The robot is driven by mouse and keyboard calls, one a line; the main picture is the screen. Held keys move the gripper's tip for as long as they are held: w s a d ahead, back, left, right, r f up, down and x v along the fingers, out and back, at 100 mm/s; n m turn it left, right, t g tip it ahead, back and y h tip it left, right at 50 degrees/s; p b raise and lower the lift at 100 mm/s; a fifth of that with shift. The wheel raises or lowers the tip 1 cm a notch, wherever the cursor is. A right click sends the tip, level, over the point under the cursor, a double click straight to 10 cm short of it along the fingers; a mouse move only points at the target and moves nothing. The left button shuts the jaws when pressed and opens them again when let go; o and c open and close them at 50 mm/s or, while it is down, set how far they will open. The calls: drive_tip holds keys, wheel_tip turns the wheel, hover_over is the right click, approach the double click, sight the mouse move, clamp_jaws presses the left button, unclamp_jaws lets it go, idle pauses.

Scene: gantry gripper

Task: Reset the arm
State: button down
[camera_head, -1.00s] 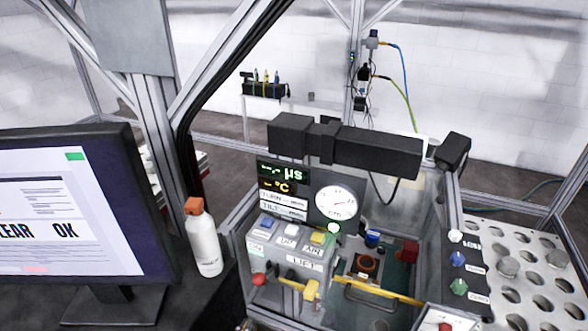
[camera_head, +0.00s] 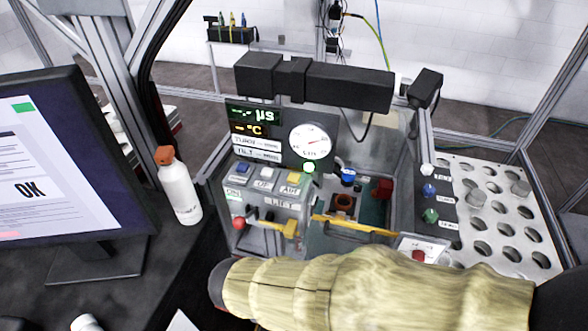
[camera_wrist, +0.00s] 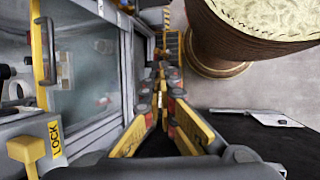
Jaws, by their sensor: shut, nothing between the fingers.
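My gripper (camera_wrist: 163,90) shows in the wrist view, its yellow and dark fingers running up the middle of the picture and meeting at the tips. It is shut and empty. In the head view my arm (camera_head: 380,287), in a pale yellow ribbed sleeve, lies across the bottom from the right edge. Its dark grey end is near the lower middle, in front of the machine; the fingers cannot be made out there.
The machine's front panel (camera_head: 262,207) has buttons, a dial (camera_head: 310,140) and a yellow bar (camera_head: 355,226). A white bottle (camera_head: 180,190) and a monitor (camera_head: 60,170) stand at left. A perforated plate (camera_head: 500,225) is at right. The wrist view shows a yellow lock lever (camera_wrist: 27,150) at left.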

drive_tip(key=w+d+r+m+t+y, duration=0.1)
drive_tip(key=d+r+m+t+y, duration=0.1)
drive_tip(key=d+r+m, duration=0.5)
drive_tip(key=w+d+r+m+t+y+b, duration=0.1)
drive_tip(key=w+d+r+m+t+y, duration=0.1)
drive_tip(key=d+r+m, duration=0.5)
drive_tip(key=d+r+y, duration=0.1)
drive_tip(key=d+r, duration=0.2)
drive_tip(key=shift+w+r+m, duration=0.15)
drive_tip(key=shift+r+m, duration=0.05)
drive_tip(key=shift+m, duration=0.1)
